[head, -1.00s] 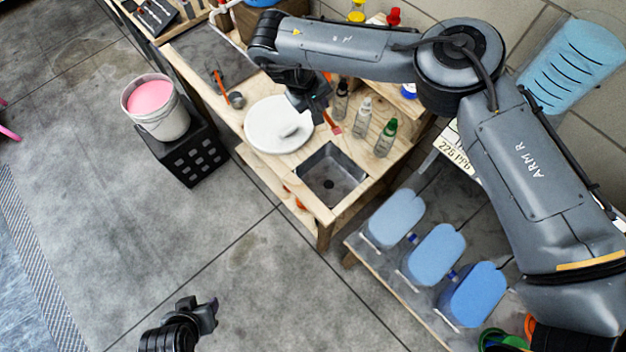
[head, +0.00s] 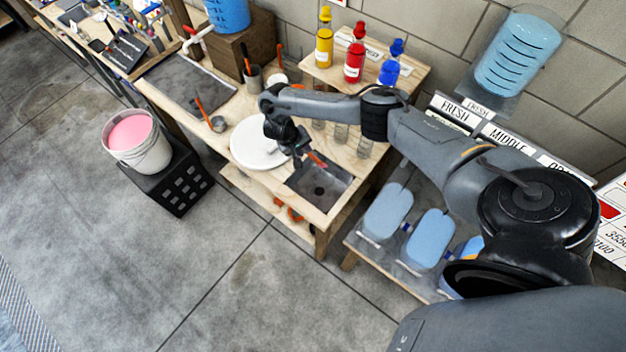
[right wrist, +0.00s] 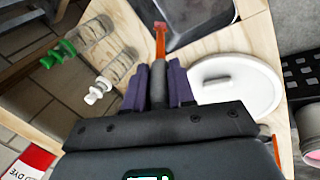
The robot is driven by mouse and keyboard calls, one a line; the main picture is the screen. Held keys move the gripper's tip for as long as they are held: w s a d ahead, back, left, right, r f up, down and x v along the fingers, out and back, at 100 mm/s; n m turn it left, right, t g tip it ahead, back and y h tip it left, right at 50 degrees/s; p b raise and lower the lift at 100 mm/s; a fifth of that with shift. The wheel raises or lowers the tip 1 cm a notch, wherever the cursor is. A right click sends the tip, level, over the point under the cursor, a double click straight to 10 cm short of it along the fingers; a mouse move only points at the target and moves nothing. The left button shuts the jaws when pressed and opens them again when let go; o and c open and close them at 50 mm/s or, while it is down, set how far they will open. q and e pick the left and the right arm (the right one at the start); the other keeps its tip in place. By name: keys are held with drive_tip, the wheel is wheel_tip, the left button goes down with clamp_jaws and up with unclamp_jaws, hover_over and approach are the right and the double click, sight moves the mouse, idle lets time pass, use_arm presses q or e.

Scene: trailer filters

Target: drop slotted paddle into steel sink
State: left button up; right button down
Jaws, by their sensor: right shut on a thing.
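The steel sink (head: 335,183) is a dark rectangular basin set in the wooden bench; it also shows at the top of the right wrist view (right wrist: 200,18). My right gripper (head: 303,151) is shut on an orange-red stick-like tool, which I take for the slotted paddle (head: 317,160). In the right wrist view the paddle (right wrist: 160,42) sticks out from between the purple fingers of the gripper (right wrist: 158,82), its flat end near the sink's rim. In the head view the paddle overlaps the sink's back left part. Its slots cannot be made out. My left gripper is not in view.
A white round lid (head: 252,146) lies left of the sink. Bottles (right wrist: 107,80) stand beside the sink, partly behind my arm in the head view. A pink-filled bucket (head: 138,150) stands on a black crate (head: 180,183) at left. Blue panels (head: 388,212) are at right.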

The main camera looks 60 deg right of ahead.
drive_tip(key=s+d+f+b, duration=0.1)
drive_tip(key=s+f+b, duration=0.4)
drive_tip(key=f+b, duration=0.3)
drive_tip(key=shift+d+f, duration=0.25)
drive_tip(key=shift+f, duration=0.3)
idle(0.3)
drive_tip(key=c, duration=0.9)
unclamp_jaws()
